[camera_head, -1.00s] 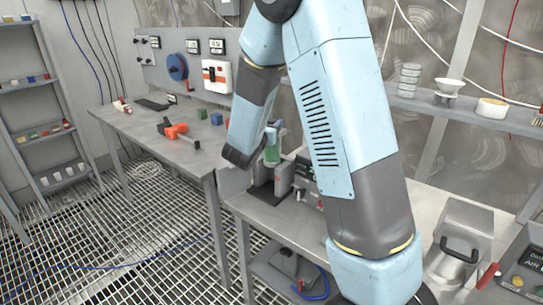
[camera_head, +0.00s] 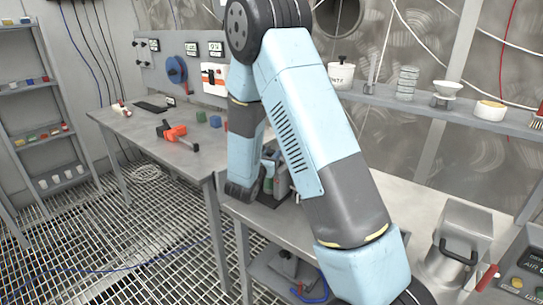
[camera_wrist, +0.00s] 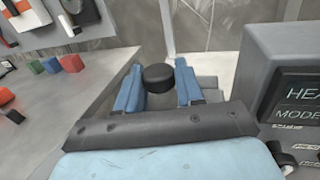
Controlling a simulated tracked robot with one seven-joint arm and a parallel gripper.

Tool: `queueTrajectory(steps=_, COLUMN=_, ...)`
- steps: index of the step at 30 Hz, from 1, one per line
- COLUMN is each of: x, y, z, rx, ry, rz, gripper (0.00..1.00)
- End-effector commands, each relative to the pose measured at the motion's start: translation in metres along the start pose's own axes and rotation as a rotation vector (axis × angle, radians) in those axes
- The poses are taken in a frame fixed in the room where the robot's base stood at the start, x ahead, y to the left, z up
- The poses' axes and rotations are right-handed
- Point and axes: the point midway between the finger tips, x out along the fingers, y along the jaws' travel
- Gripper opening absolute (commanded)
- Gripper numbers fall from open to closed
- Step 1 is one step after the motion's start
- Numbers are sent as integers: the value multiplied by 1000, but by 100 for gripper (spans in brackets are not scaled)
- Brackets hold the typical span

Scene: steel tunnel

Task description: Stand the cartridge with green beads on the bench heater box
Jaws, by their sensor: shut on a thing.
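The cartridge with green beads shows in the head view as a small green patch (camera_head: 268,185) beside my arm. In the wrist view only its round black cap (camera_wrist: 158,76) is clear, between the two blue fingers of my gripper (camera_wrist: 158,88). My gripper is shut on the cartridge, which looks about upright. The heater box (camera_wrist: 270,65), grey with a dark display lettered "HEA" and "MODE", stands close on the right in the wrist view. In the head view my arm mostly hides that area. The cartridge's base and what lies under it are hidden.
A long grey bench (camera_head: 155,135) on the left carries an orange-and-black tool (camera_head: 178,135) and small coloured blocks (camera_wrist: 55,64). A shelf (camera_head: 440,112) with cups and dishes runs along the back wall. A grey lidded box (camera_head: 462,235) stands at lower right.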

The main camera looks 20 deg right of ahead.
Motion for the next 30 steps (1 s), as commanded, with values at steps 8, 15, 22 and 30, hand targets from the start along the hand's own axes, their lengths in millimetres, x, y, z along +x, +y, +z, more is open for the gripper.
queueTrajectory(steps=8, x=0, y=0, z=-1, rx=1, ry=-1, rz=0, gripper=0)
queueTrajectory(steps=15, x=0, y=0, z=-1, rx=1, ry=0, rz=0, gripper=57)
queueTrajectory(steps=22, x=0, y=0, z=-1, rx=0, ry=0, rz=0, gripper=62)
queueTrajectory(steps=30, x=-14, y=1, z=0, rx=0, ry=1, rz=4, gripper=62)
